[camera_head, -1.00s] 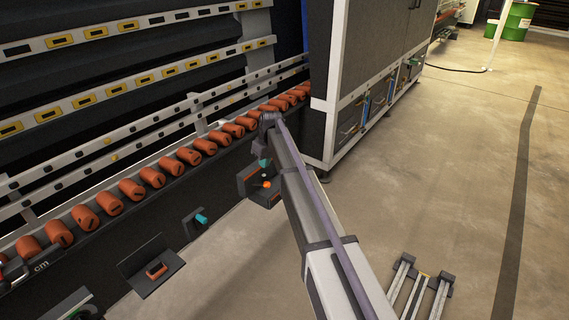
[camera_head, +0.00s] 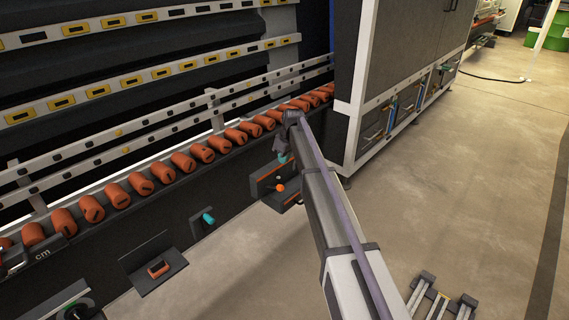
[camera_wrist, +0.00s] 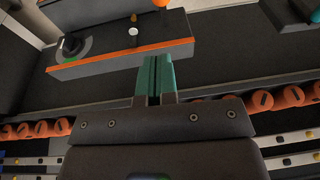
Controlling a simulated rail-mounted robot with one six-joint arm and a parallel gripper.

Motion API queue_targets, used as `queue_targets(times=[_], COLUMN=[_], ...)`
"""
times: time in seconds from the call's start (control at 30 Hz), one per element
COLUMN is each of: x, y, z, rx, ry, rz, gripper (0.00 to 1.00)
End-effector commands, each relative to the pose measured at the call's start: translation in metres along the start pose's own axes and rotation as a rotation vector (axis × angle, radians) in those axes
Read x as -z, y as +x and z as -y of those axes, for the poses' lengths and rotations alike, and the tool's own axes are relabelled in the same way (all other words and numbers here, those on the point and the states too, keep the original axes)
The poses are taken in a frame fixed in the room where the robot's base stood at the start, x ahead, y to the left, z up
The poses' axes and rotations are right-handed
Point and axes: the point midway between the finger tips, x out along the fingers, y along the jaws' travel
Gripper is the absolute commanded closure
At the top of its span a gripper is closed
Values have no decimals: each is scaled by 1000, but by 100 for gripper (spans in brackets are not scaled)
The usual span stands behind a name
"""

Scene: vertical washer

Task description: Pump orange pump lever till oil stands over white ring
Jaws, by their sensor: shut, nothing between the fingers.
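The orange ball-shaped knob (camera_head: 279,187), which looks like the pump lever's end, sits on a dark box with an orange edge (camera_head: 268,193) on the machine's side. In the wrist view an orange rounded part (camera_wrist: 160,3), probably the same knob, is cut off by the top edge. My gripper (camera_head: 282,159) is just above the knob and apart from it. In the wrist view its teal fingers (camera_wrist: 155,60) are shut and empty, over the near edge of the orange-edged box (camera_wrist: 120,55). A small white round spot (camera_wrist: 133,31) shows on the box. I cannot make out an oil level or identify the white ring.
A row of orange rollers (camera_head: 183,162) runs along the machine above the box. A teal-knobbed part (camera_head: 208,218) and a bracket with an orange piece (camera_head: 157,268) stick out to the left. A tall grey cabinet (camera_head: 405,75) stands close right. The floor (camera_head: 450,190) right of my arm is mostly clear.

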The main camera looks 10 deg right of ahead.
Motion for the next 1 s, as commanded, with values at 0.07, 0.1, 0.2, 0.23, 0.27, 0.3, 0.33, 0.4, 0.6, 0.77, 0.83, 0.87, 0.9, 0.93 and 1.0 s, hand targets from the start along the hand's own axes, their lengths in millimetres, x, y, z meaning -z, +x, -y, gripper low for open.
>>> queue_targets(times=[0.07,0.1,0.2,0.23,0.27,0.3,0.33,0.4,0.6,0.77,0.83,0.87,0.9,0.93,1.0], x=[-2,-2,-2,-2,-2,-4,-8,-12,-16,-16,-16,-16,-16,-16,-17], y=[30,39,61,68,74,82,87,96,103,101,101,101,101,102,103], z=[-1,-1,-1,-1,-1,-1,1,2,4,4,4,4,4,4,4], rx=[0,0,0,0,0,0,0,0,0,0,0,0,0,0,0], ry=[-1,0,0,0,1,1,1,1,1,1,1,1,1,1,0], rz=[0,0,0,0,0,0,0,0,0,0,0,0,-1,-3,-9], gripper=[100,100,100,100,100,100,100,100,100,100,100,100,100,100,100])
